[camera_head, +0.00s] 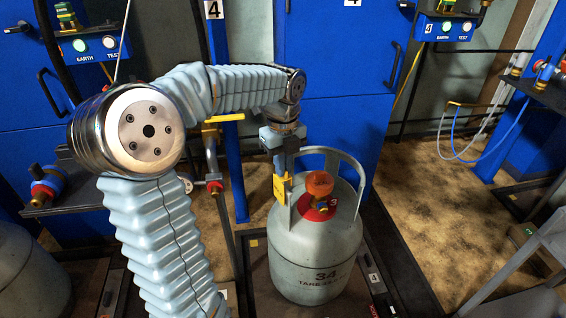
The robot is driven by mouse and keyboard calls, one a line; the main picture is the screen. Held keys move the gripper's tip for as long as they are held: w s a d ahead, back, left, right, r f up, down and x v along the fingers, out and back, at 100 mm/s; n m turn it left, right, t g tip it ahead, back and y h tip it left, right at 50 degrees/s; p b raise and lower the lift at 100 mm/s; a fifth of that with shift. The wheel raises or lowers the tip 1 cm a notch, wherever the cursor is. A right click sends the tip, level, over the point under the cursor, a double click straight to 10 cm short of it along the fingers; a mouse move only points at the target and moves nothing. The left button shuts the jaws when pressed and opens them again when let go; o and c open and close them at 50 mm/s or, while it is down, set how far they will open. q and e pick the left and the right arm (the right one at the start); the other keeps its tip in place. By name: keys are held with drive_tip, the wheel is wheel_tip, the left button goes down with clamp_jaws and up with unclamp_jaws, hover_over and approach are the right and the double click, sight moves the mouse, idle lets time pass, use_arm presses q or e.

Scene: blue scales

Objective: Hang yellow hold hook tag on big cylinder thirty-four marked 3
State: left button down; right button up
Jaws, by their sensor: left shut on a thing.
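The big grey cylinder (300,262) stands upright on a dark scale platform, with "34 TARE" on its body and a 3 on the red collar under its orange valve cap (319,184). My left gripper (285,172) points down at the left side of the cylinder's handle ring (351,165). It is shut on the yellow hold hook tag (280,189), which hangs upright against or just in front of the ring's left upright. I cannot tell whether the tag's hook is over the ring. My right gripper is not in view.
Blue cabinets (335,60) stand behind the cylinder. A blue post (236,170) and a valve with a yellow handle (222,118) are to its left. Another cylinder (25,275) is at the lower left. Grey rails (510,265) and a hanging blue hose (490,150) are at the right.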

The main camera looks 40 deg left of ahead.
use_arm(q)
drive_tip(key=shift+f+b, duration=0.8)
drive_tip(key=shift+f, duration=0.7)
drive_tip(key=c, duration=1.2)
unclamp_jaws()
drive_tip(key=shift+r+p, duration=0.3)
drive_tip(key=shift+r, duration=0.05)
drive_tip(key=shift+r+p, duration=2.3)
drive_tip(key=shift+r, duration=0.1)
drive_tip(key=shift+r+p, duration=1.05)
drive_tip(key=shift+r, duration=0.05)
